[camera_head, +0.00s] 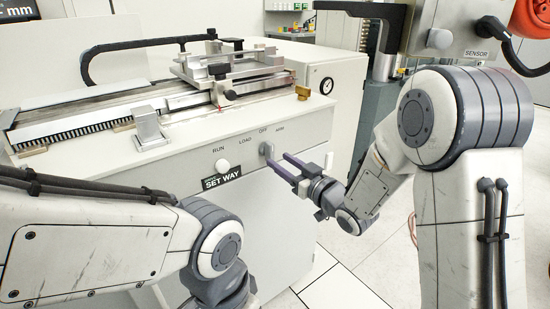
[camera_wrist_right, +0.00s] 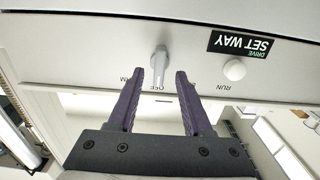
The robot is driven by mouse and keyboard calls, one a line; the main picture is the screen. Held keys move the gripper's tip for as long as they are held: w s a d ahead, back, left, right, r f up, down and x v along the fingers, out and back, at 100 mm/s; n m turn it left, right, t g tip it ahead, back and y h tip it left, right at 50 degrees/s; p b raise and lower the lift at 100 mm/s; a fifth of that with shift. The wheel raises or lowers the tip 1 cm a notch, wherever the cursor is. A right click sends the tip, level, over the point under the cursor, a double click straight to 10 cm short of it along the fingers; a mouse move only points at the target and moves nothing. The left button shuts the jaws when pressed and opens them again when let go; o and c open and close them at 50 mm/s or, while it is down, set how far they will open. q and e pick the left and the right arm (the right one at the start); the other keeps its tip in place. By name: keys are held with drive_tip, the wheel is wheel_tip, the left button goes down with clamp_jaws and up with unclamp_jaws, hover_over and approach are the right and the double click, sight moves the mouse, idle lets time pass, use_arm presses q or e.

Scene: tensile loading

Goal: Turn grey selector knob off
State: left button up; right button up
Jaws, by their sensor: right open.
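The grey selector knob (camera_head: 267,149) is on the front panel of the white machine, below the labels LOAD, OFF and ARM. In the right wrist view, which shows the panel upside down, the knob (camera_wrist_right: 160,66) has its narrow handle pointing down the picture, close to the OFF lettering. My right gripper (camera_head: 279,161) is open in front of the panel. In the right wrist view its purple fingertips (camera_wrist_right: 159,73) are spread on either side of the knob, with visible gaps. I cannot tell how deep they reach around it. My left gripper is not in view.
A white round button (camera_head: 222,165) and a black SET WAY label (camera_head: 221,177) are left of the knob. The machine top carries a rail and a metal clamp fixture (camera_head: 228,62). A pressure gauge (camera_head: 326,86) is at the right. Floor is clear below my right forearm.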

drive_tip(key=v, duration=0.6)
drive_tip(key=shift+s+d, duration=0.2)
drive_tip(key=shift+s, duration=0.05)
drive_tip(key=s+a+f+g+h, duration=0.3)
drive_tip(key=s+f+g+h, duration=0.55)
drive_tip(key=s+g, duration=0.55)
drive_tip(key=s, duration=1.6)
wheel_tip(320, 180, up, 23)
drive_tip(key=h+p, duration=0.1)
drive_tip(key=p, duration=2.1)
drive_tip(key=shift+s+d+r+g+p, duration=0.15)
drive_tip(key=shift+d+g+p, duration=0.15)
drive_tip(key=shift+d+p, duration=0.1)
